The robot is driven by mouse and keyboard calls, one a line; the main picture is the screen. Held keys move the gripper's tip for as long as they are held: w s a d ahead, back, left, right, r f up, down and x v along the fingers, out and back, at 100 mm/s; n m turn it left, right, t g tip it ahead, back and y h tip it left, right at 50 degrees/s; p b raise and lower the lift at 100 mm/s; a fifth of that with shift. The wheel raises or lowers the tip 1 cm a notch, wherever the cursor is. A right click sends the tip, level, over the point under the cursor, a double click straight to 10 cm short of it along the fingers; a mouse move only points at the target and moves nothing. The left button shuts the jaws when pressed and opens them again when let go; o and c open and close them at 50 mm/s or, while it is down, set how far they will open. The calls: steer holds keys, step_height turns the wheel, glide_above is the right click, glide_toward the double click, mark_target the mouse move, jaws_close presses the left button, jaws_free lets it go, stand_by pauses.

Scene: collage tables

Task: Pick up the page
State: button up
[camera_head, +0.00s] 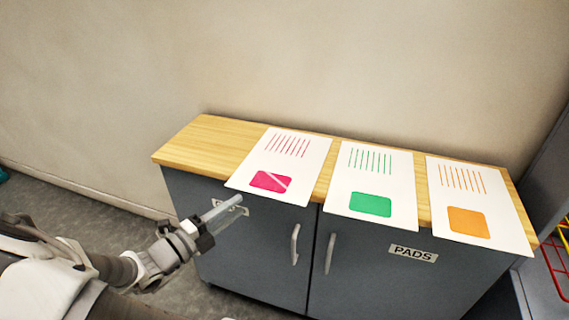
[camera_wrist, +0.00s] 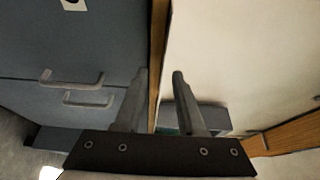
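Three white pages lie in a row on the wooden cabinet top, their lower ends over its front edge. The left page (camera_head: 278,163) has pink lines and a pink block with a pale diagonal stripe. The middle page (camera_head: 372,178) has green lines and a green block. The right page (camera_head: 477,195) has orange lines and an orange block. My gripper (camera_head: 238,199) is below and left of the pink page, in front of the cabinet. In the wrist view my gripper (camera_wrist: 158,72) has its fingers apart, with no page clearly held between them.
The grey cabinet (camera_head: 265,245) has two door handles and a PADS label (camera_head: 413,254). Its wooden top (camera_head: 205,143) is bare at the left end. A plain wall (camera_head: 300,60) stands behind. A red and yellow rack (camera_head: 557,262) is at the right edge.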

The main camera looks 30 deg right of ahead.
mark_target(255, 191)
steer(key=x, duration=0.2)
steer(key=b+x, duration=0.1)
steer(key=x, duration=0.4)
steer(key=shift+d+r+b, duration=0.1)
steer(key=shift+r+b, duration=0.25)
steer(key=shift+r, duration=0.05)
steer(key=shift+c, duration=0.3)
jaws_close()
